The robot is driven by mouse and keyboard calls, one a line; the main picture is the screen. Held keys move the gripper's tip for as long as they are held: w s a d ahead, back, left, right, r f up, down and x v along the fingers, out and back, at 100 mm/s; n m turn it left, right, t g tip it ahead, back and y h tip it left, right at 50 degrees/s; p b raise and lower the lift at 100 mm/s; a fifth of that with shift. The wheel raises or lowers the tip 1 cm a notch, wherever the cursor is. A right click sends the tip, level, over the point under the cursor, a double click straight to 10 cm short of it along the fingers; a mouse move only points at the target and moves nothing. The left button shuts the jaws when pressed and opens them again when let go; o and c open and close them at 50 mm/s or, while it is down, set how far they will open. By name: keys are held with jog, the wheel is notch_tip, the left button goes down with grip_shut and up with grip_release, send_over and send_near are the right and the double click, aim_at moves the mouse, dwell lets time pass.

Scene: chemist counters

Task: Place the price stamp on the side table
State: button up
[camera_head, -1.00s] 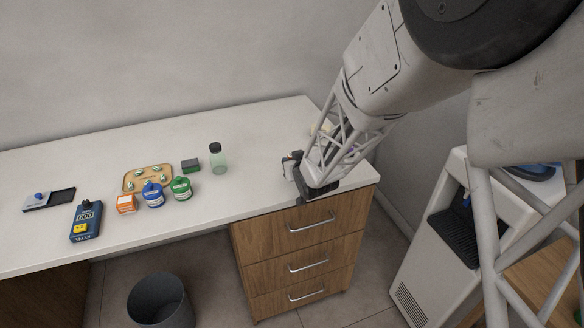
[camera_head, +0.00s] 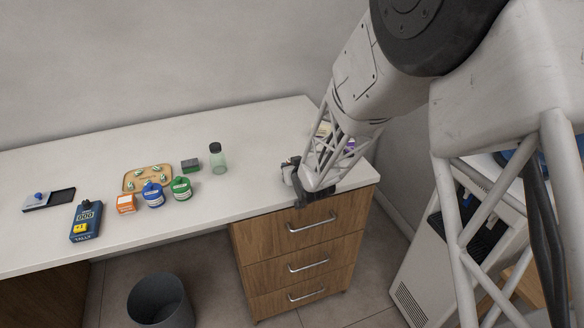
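My gripper (camera_head: 302,196) is low over the front right end of the white counter (camera_head: 235,204), above the wooden drawers. A small grey-and-dark shape (camera_head: 288,170) shows at its left side; I cannot tell whether this is part of the gripper or a thing at it. The fingers are too small and covered to show whether they are open or shut. I cannot make out the price stamp for sure. A wooden surface (camera_head: 528,283) at the lower right, partly hidden behind my arm, may be the side table.
A dark blue tally device (camera_head: 86,222), an ink pad tray (camera_head: 62,195), an orange box (camera_head: 125,204), blue and green jars (camera_head: 181,190) and a glass bottle (camera_head: 218,162) stand to the left. A bin (camera_head: 160,303) stands below. A white water dispenser (camera_head: 416,268) stands right.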

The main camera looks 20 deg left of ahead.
jog(key=shift+f, duration=0.1)
jog(key=o, duration=1.1)
jog(key=shift+c, duration=0.2)
jog(key=shift+v, duration=3.9)
jog(key=shift+d+f, duration=0.1)
jog(key=shift+d, duration=0.05)
jog(key=shift+w, duration=0.1)
